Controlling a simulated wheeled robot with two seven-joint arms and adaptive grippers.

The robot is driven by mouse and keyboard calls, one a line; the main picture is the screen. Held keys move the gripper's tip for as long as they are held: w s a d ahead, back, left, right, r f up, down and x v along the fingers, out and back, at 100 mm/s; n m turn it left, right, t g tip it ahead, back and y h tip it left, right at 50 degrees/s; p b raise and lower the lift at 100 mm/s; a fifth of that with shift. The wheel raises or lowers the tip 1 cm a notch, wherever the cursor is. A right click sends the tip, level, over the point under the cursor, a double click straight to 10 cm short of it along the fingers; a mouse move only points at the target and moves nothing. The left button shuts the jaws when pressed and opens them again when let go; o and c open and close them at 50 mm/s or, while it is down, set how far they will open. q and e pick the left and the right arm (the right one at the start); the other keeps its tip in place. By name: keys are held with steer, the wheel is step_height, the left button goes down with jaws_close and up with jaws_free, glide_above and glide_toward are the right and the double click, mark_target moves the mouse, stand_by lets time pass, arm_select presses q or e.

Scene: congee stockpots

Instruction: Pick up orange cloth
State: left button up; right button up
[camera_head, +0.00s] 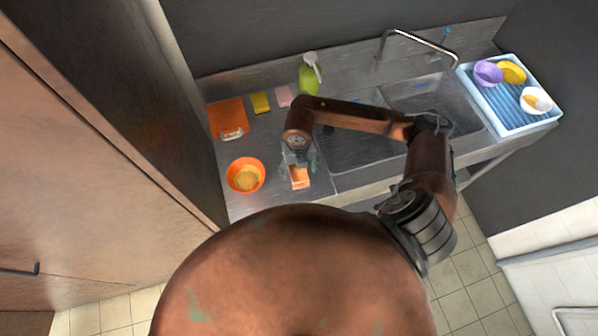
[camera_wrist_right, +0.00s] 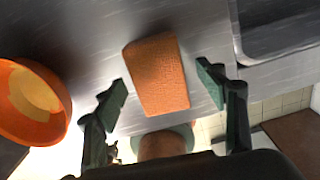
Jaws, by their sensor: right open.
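The orange cloth (camera_head: 299,181) lies on the metal counter near its front edge, partly hidden by my right gripper (camera_head: 299,168). In the right wrist view, the cloth (camera_wrist_right: 157,72) is a folded, textured orange rectangle. There, my right gripper (camera_wrist_right: 162,91) is open, with one finger to each side of the cloth's near end. A gap shows between the cloth and each finger, and I cannot tell the height above it. My left gripper is not in view.
An orange bowl (camera_head: 246,189) stands just left of the cloth. An orange flat item (camera_head: 228,117), a yellow sponge (camera_head: 261,103), a pink sponge (camera_head: 283,96) and a green spray bottle (camera_head: 309,79) are behind. The sink (camera_head: 352,152) is to the right, then a blue dish rack (camera_head: 487,106).

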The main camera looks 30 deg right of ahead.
steer(key=shift+f, duration=0.2)
steer(key=c, duration=0.8)
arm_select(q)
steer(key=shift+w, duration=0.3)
arm_select(e)
steer(key=c, duration=0.5)
